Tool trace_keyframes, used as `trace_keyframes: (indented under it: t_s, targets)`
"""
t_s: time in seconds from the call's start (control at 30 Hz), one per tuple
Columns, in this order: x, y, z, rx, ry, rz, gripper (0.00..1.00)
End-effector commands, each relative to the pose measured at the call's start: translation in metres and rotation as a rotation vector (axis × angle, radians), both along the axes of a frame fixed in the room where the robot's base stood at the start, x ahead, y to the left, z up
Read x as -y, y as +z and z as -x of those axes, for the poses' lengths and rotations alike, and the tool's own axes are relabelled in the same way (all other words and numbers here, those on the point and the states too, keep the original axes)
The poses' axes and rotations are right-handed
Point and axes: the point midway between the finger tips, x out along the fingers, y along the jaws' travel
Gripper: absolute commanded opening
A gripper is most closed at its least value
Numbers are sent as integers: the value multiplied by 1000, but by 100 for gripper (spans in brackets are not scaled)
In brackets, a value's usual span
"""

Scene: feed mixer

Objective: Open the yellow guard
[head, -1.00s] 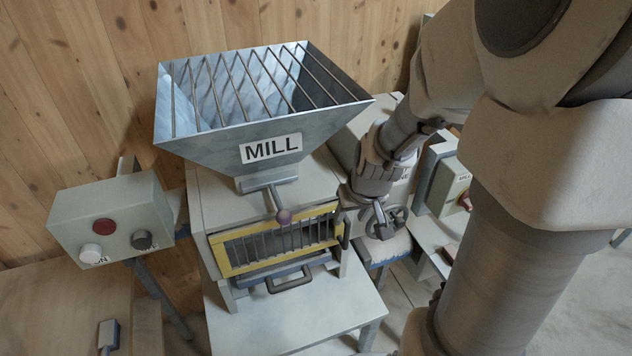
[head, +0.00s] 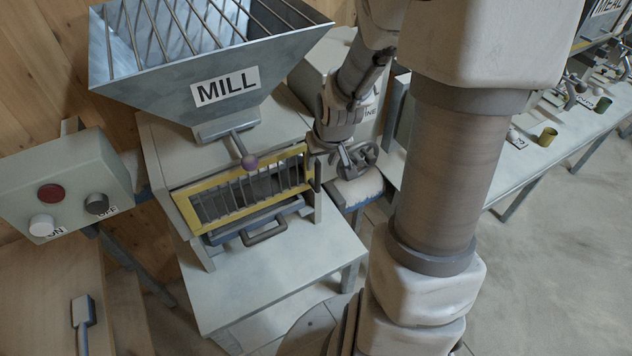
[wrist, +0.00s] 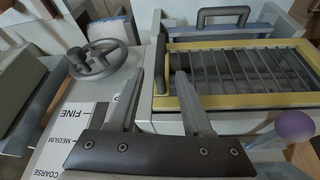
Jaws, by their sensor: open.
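The yellow guard (head: 184,208) is a yellow frame with dark bars, closed across the front of the mill (head: 160,150). It also shows in the wrist view (wrist: 240,101). A dark upright handle (head: 317,177) stands at the guard's right edge; in the wrist view the handle (wrist: 161,64) appears ahead, between my fingertips. My gripper (head: 345,158) is just right of this handle in the head view. In the wrist view my gripper (wrist: 160,78) is open and empty, its fingers pointing toward the handle. I cannot tell the exact gap.
A lever with a purple knob (head: 249,162) hangs above the guard. A blue drawer with a dark handle (head: 265,232) is below it. A handwheel (wrist: 101,60) is close beside my gripper. A control box (head: 70,180) stands left. The floor at right is open.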

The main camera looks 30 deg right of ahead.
Motion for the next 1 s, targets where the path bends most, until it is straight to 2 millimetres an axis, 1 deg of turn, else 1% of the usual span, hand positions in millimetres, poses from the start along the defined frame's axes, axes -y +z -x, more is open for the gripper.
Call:
trace_keyframes:
  t_s: [0.03,0.6,0.8,1.0]
  targets:
    - [0,-11,-3,1,0,0,50]
    - [4,-70,-26,1,2,1,50]
    - [5,-85,-34,1,0,0,50]
    - [6,-92,-37,0,1,0,50]
